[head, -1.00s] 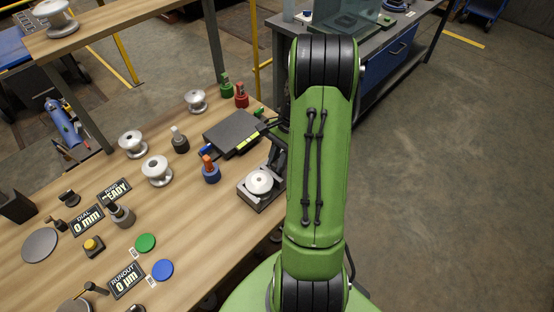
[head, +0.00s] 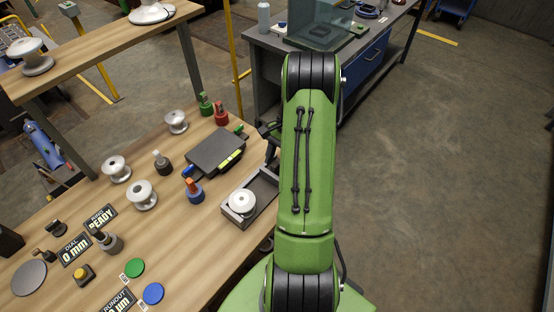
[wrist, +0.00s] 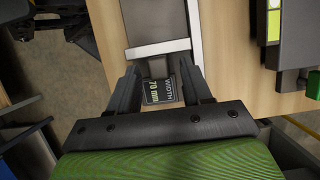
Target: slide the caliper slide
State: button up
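The caliper (head: 235,214) is a dark grey, rimmed fixture at the right edge of the wooden bench in the head view. A white insulator (head: 242,202) sits in its near end, and my arm hides part of the far end. In the wrist view, the caliper's grey bed and pale rim (wrist: 160,47) lie ahead. A small grey block (wrist: 158,68), apparently the slide, and a display (wrist: 163,91) reading "WIDTH 70 mm" lie between my fingers. My gripper (wrist: 160,78) is open, with a finger either side of the block and visible gaps. Contact cannot be told.
A dark box with yellow-green marks (head: 216,150) stands left of the caliper. Open floor (head: 430,190) lies to the right.

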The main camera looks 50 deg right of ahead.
jog(key=shift+a, duration=0.1)
jog(key=p+v, duration=0.5)
jog(key=v, duration=1.1)
jog(key=shift+w+f, duration=0.1)
